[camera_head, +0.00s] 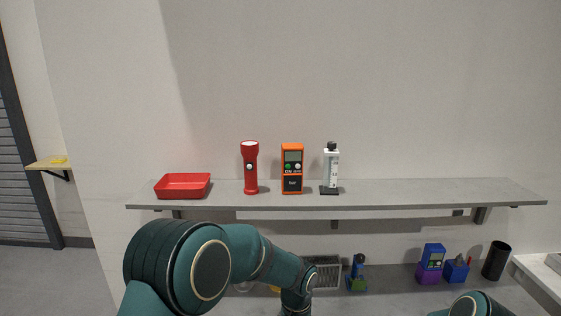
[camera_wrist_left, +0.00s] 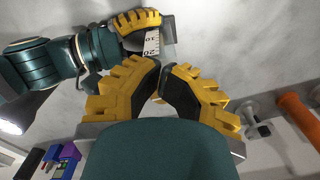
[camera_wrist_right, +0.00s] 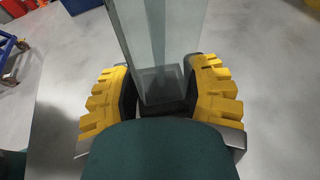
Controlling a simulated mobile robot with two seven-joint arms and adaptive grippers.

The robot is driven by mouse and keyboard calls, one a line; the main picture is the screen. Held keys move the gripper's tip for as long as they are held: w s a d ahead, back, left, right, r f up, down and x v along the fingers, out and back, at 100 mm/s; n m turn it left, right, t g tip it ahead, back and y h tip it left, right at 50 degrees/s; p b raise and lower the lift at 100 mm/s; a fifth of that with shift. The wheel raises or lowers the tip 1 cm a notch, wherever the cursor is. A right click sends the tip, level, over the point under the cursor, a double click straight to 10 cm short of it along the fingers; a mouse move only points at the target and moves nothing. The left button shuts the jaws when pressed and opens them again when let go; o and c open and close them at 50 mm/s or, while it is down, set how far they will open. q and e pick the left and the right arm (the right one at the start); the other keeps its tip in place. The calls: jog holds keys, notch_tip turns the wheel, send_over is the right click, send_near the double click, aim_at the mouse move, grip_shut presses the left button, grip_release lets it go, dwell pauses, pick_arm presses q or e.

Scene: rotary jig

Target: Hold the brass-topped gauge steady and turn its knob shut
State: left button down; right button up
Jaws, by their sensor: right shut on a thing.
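The gauge (camera_wrist_right: 165,45) fills the upper middle of the right wrist view as a tall grey column with a dark square end. My right gripper (camera_wrist_right: 163,85) is shut on it, one yellow finger on each side. In the left wrist view the gauge's white scale face (camera_wrist_left: 152,42) shows beside a right gripper finger. My left gripper (camera_wrist_left: 163,68) has its fingertips close together with a narrow gap, just short of the gauge in the picture. Neither gripper shows in the head view.
A wall shelf (camera_head: 430,190) bears a red tray (camera_head: 182,186), a red torch (camera_head: 250,168), an orange meter (camera_head: 292,170) and a white bottle-like item (camera_head: 331,170). Below are a grey bin (camera_head: 326,271), a blue-and-purple device (camera_head: 431,264) and a black cup (camera_head: 496,261).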

pick_arm(q)
jog(key=shift+a+f, duration=0.3)
jog(key=shift+a, duration=0.05)
jog(key=shift+w+a+r, duration=0.15)
jog(key=shift+w, duration=0.15)
jog(key=shift+w, duration=0.1)
jog(key=shift+a, duration=0.15)
jog(key=shift+s+a+r, duration=0.15)
jog(key=shift+s+a, duration=0.1)
notch_tip(320, 180, up, 6)
jog(key=shift+f, duration=0.1)
dwell(0.6)
jog(key=shift+d, duration=0.1)
